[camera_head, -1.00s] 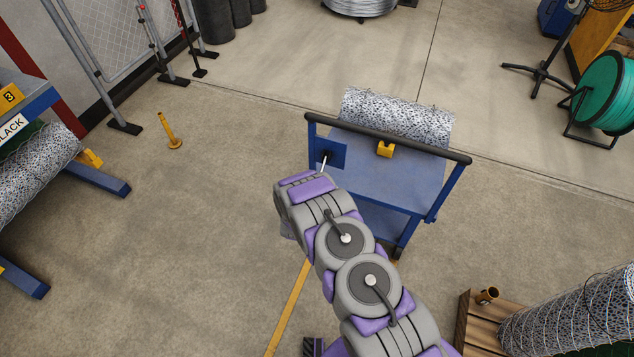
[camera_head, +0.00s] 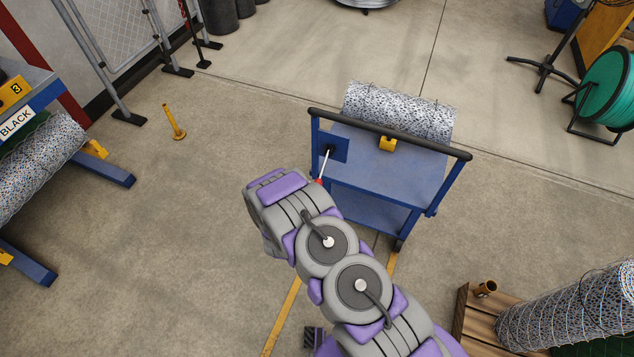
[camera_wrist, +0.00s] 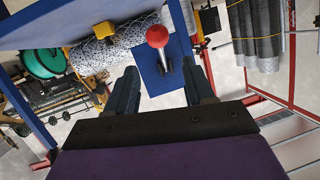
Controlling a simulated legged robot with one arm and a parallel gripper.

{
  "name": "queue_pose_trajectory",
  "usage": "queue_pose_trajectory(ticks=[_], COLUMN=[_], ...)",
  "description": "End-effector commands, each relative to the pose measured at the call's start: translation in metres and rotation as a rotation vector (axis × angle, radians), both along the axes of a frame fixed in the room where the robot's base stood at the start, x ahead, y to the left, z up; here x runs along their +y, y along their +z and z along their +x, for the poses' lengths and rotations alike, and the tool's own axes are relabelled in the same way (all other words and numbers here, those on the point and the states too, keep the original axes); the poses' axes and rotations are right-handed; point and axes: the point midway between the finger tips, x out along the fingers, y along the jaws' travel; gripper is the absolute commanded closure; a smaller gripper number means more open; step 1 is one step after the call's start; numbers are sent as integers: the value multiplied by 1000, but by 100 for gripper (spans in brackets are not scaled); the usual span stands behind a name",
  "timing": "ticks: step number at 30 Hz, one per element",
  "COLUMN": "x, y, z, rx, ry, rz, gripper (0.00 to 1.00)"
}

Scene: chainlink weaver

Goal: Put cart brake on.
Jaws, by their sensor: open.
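The blue cart (camera_head: 385,180) stands ahead with a black handle bar across its near end. Its brake lever (camera_head: 324,165) is a thin pale rod on a blue plate (camera_head: 340,150) at the cart's left, slanting down to a red knob (camera_head: 319,181). The wrist view shows the red knob (camera_wrist: 158,36) large, with the blue plate (camera_wrist: 160,78) behind it. My gripper (camera_wrist: 163,76) is open and empty, its two dark fingers apart. The knob appears between and beyond the fingertips, with no visible contact. In the head view my arm hides the gripper.
A wire mesh roll (camera_head: 398,110) lies at the cart's far end by a yellow block (camera_head: 388,144). A yellow post (camera_head: 173,122) stands on the floor at left, near a blue rack (camera_head: 100,170). A wooden pallet (camera_head: 480,325) is at lower right. Floor left of the cart is clear.

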Motion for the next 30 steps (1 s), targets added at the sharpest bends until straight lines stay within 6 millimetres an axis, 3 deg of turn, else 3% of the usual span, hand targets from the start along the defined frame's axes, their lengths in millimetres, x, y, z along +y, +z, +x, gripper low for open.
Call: queue_pose_trajectory(ticks=[6, 12, 30], x=[7, 9, 10], y=[11, 15, 16], z=[-37, -54, -58], rx=[6, 6, 6], ry=[3, 0, -1], rz=[-1, -3, -2], gripper=[47, 47, 47])
